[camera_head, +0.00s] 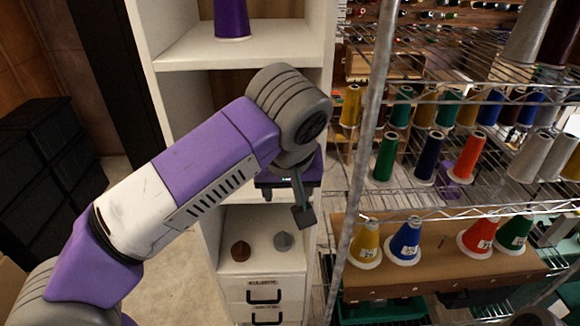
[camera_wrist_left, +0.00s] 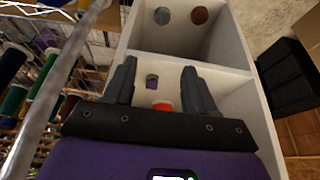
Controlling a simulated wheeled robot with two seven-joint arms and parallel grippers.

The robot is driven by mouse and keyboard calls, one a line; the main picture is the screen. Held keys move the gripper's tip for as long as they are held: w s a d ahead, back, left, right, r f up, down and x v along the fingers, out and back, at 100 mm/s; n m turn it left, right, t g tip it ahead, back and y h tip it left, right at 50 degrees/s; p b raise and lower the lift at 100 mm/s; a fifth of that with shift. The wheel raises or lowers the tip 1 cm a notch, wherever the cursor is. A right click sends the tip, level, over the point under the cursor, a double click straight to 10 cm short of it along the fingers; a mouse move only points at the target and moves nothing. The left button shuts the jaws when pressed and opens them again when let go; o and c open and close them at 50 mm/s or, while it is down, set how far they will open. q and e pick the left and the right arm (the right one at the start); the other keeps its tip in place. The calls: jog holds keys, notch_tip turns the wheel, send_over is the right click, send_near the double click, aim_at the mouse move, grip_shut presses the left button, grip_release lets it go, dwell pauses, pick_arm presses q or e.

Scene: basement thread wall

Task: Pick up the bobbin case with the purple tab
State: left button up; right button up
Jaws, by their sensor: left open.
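A small grey piece with a purple part, which looks like the bobbin case with the purple tab (camera_wrist_left: 152,81), sits in a white shelf compartment in the left wrist view. It shows between the fingers of my left gripper (camera_wrist_left: 158,66), apart from them. An orange-red piece (camera_wrist_left: 162,106) lies close to it, partly hidden by the gripper's dark bar. In the head view my left gripper (camera_head: 288,194) is at the shelf's middle compartment, fingers spread and empty. My arm hides the bobbin case there.
A brown piece (camera_head: 240,251) and a grey piece (camera_head: 283,240) sit in the compartment below, above white drawers (camera_head: 264,292). A purple cone (camera_head: 231,20) stands on the upper shelf. A metal rack post (camera_head: 366,150) and thread cones are close on the right.

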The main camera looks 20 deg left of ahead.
pick_arm(q)
jog(key=w+a, duration=0.1)
jog(key=w, duration=0.1)
jog(key=w+a+p, duration=0.1)
jog(key=w, duration=0.1)
jog(key=w+a, duration=0.1)
jog(key=w, duration=0.2)
jog(key=shift+p, duration=0.4)
jog(key=shift+w+a, duration=0.4)
jog(key=shift+w, duration=0.05)
jog(key=x, duration=0.5)
jog(key=shift+w+r, duration=0.1)
jog(key=shift+w, duration=0.2)
jog(key=shift+a+f, duration=0.15)
jog(key=shift+f, duration=0.05)
jog(key=shift+c, duration=0.5)
grip_shut()
